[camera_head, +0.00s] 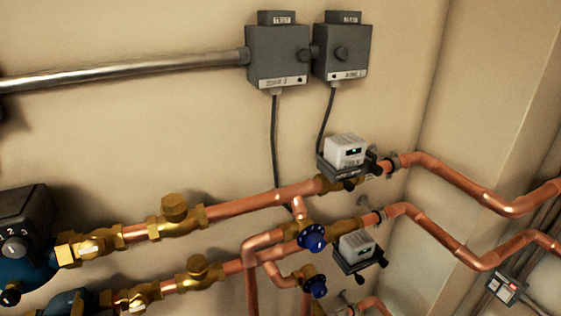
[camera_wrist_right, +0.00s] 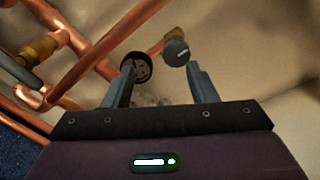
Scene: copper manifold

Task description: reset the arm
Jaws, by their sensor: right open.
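My right gripper (camera_wrist_right: 160,88) shows in the right wrist view. Its two grey fingers are apart and I see nothing held between them. A round black knob-like part (camera_wrist_right: 136,68) appears by the left fingertip, and a dark grey round part (camera_wrist_right: 176,52) by the right fingertip. I cannot tell whether these touch the fingers. Neither gripper shows in the head view, and my left gripper is in no view.
Copper pipes (camera_head: 252,204) with brass fittings run along the beige wall, carrying blue-handled valves (camera_head: 312,238) and two white-topped actuators (camera_head: 345,152). Two grey boxes (camera_head: 278,55) with cables hang above. Copper pipes (camera_wrist_right: 105,62) also lie left of my right gripper.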

